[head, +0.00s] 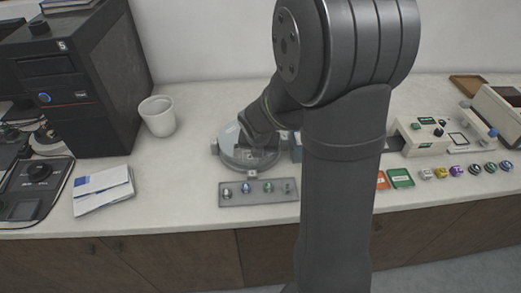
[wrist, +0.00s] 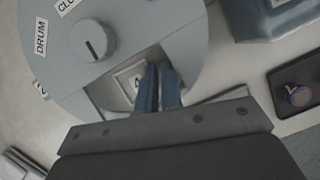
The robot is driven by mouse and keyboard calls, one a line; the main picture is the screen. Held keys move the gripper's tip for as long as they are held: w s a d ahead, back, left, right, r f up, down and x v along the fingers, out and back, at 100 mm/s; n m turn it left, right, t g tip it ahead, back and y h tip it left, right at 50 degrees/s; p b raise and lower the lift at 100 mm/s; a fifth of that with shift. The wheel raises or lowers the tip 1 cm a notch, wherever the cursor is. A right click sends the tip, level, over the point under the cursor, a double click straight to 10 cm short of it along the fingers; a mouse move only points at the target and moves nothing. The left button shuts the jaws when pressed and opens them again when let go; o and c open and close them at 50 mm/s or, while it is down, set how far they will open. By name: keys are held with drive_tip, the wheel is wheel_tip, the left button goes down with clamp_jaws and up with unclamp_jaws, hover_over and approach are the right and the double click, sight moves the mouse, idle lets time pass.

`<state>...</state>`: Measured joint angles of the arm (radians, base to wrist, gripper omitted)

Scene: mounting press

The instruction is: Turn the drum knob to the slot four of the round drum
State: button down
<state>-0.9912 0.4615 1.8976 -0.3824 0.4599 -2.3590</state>
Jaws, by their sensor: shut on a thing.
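The round drum (head: 228,158) is a grey disc-shaped unit on the counter, partly hidden by my arm in the head view. In the wrist view its grey top (wrist: 190,25) carries the drum knob (wrist: 96,41), a round grey dial with a dark pointer line, beside a "DRUM" label. An opening in the top shows a white card (wrist: 130,78) that seems to read 4, partly covered by a finger. My gripper (wrist: 160,68) has its two blue fingers close together at this opening, apart from the knob. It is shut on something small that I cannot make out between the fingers.
A grey tray (head: 233,200) with several small pieces lies in front of the drum. Switch boxes (head: 424,143) and several coloured pieces are at the right.

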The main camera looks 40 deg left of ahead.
drive_tip(key=shift+s+d+f, duration=0.2)
drive_tip(key=shift+d+f, duration=0.15)
drive_tip(key=s+d, duration=0.2)
drive_tip(key=s, duration=0.1)
drive_tip(key=shift+d+r, duration=0.3)
drive_tip(key=w+v, duration=0.1)
drive_tip(key=v, duration=0.9)
drive_tip(key=m+g+h, duration=0.1)
drive_tip(key=m+h, duration=0.5)
drive_tip(key=m, duration=1)
approach(248, 158)
drive_tip(key=x, duration=0.4)
drive_tip(key=w+d+x, duration=0.1)
drive_tip(key=x, duration=0.2)
drive_tip(key=shift+r, duration=0.35)
drive_tip(key=shift+w+d, duration=0.45)
drive_tip(key=shift+d, duration=0.05)
